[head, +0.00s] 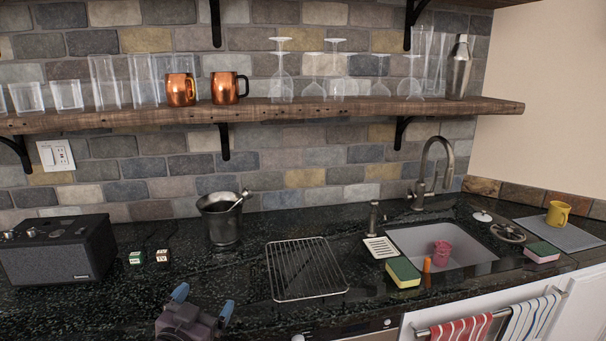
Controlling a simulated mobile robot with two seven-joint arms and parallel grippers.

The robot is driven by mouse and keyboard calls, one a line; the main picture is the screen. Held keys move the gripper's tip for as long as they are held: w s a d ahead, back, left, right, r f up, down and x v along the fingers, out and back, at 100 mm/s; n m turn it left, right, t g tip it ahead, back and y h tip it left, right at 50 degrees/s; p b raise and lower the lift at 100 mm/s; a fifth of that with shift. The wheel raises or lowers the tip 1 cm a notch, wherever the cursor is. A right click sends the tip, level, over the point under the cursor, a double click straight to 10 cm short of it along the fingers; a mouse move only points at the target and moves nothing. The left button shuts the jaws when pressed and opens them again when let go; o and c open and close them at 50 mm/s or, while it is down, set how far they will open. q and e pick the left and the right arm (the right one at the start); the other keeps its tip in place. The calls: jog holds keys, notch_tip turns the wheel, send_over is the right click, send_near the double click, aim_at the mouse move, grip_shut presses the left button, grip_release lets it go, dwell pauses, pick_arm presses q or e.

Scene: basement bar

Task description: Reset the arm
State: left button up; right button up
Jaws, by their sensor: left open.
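My left gripper (202,306) shows at the bottom of the head view, left of centre. Its two blue-grey fingertips are spread apart with nothing between them. It is in front of the dark stone counter (215,270), left of a wire rack (305,268). Most of my left arm is out of the frame. My right gripper is not in view.
A black speaker (55,252), two small cubes (148,257) and a metal ice bucket (222,221) stand on the counter's left. The sink (450,262) holds a pink cup (441,252). Sponges (403,272) lie beside it. A wooden shelf (270,113) with glasses and copper mugs runs above.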

pick_arm(q)
jog(key=s+a+f+n+g+y, duration=0.2)
jog(key=s+a+f+g, duration=0.1)
jog(key=s+f, duration=0.8)
jog(key=s+a+f+n+g+y, duration=0.2)
jog(key=s+a+f, duration=0.3)
jog(key=s+f, duration=0.7)
jog(key=s+g, duration=0.1)
jog(key=s, duration=0.2)
jog(key=shift+f, duration=0.25)
jog(key=shift+d, duration=0.1)
